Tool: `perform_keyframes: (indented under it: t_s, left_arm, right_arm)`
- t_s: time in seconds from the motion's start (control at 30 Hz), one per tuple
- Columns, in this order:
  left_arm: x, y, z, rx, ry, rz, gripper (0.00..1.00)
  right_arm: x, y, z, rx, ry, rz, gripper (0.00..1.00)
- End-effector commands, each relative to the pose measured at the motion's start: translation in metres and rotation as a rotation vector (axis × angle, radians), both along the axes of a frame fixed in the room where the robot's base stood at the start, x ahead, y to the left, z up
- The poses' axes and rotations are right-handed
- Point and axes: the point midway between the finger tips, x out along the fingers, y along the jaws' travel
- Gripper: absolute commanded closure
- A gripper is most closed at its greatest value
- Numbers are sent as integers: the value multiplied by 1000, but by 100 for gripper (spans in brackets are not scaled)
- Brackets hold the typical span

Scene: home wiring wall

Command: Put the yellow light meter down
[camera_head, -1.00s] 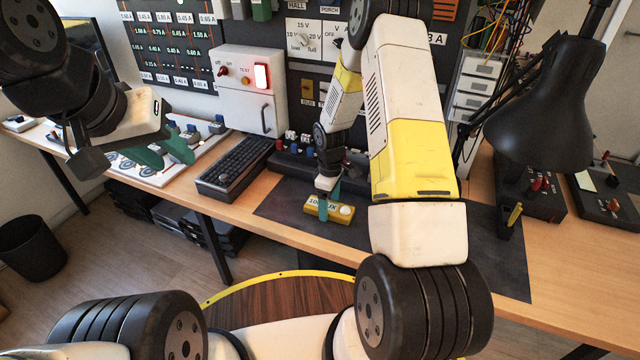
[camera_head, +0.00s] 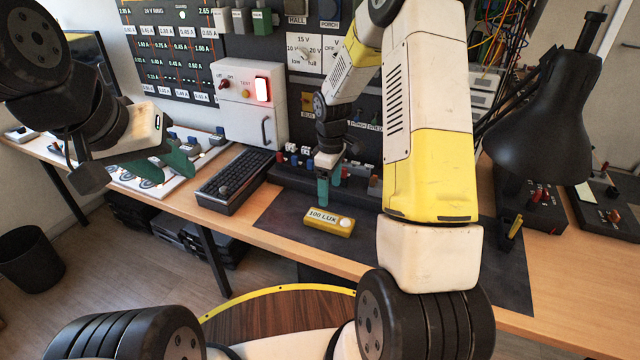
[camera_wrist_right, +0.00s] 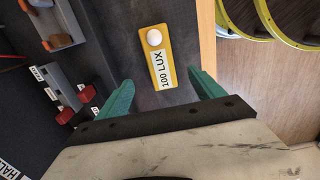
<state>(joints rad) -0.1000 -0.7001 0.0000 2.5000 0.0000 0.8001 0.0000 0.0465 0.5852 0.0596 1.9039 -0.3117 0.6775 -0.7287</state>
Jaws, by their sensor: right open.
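The yellow light meter (camera_head: 330,221) lies flat on the dark mat (camera_head: 283,212) near the bench's front edge, its label reading 100 LUX. It also shows in the right wrist view (camera_wrist_right: 158,60), with its white dome at the far end. My right gripper (camera_head: 329,188) is open and empty above and behind the meter, apart from it. In the right wrist view its green fingers (camera_wrist_right: 160,95) stand wide apart, with the meter beyond them. My left gripper (camera_head: 165,165) is at the left, over the bench's left part, with green fingers apart and nothing between them.
A black keyboard (camera_head: 235,180) lies left of the mat. A white box with a lit red switch (camera_head: 250,92) stands behind it. A black desk lamp (camera_head: 545,125) stands at the right. Small red and blue parts line the mat's back. The mat's front left is clear.

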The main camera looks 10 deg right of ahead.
Motion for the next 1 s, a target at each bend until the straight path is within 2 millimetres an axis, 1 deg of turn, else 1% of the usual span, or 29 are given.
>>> perform_keyframes:
  t_s: [0.17,0.27,0.37,0.4,0.47,0.5,0.57,0.6,0.67,0.7,0.83,0.9,1.0]
  left_arm:
    - [0,0,0,0,0,0,64]
    - [0,0,0,0,0,0,64]
    - [0,0,0,0,0,0,64]
    - [0,0,0,0,0,0,64]
    - [0,0,0,0,0,0,64]
    - [0,0,0,0,0,0,64]
    - [0,0,0,0,0,0,64]
    - [0,0,0,0,0,0,64]
    - [0,0,0,0,0,0,64]
    - [0,0,0,0,0,0,64]
    - [0,0,0,0,0,0,64]
    - [0,0,0,0,0,0,64]
    - [0,0,0,0,0,0,64]
  right_arm:
    - [-2,0,21,2,-13,-19,22]
    - [-9,-1,51,8,-50,-75,22]
    - [-26,0,97,25,-108,-172,22]
    - [-36,1,117,36,-133,-218,22]
    - [-53,1,144,57,-169,-290,22]
    - [-65,2,160,73,-192,-337,22]
    - [-83,4,183,100,-227,-406,22]
    - [-96,5,197,121,-250,-452,22]
    - [-117,6,215,156,-281,-520,22]
    - [-132,8,226,180,-301,-564,22]
    - [-177,12,251,270,-356,-701,22]
    - [-198,15,260,318,-379,-762,22]
    - [-221,18,266,375,-398,-830,22]
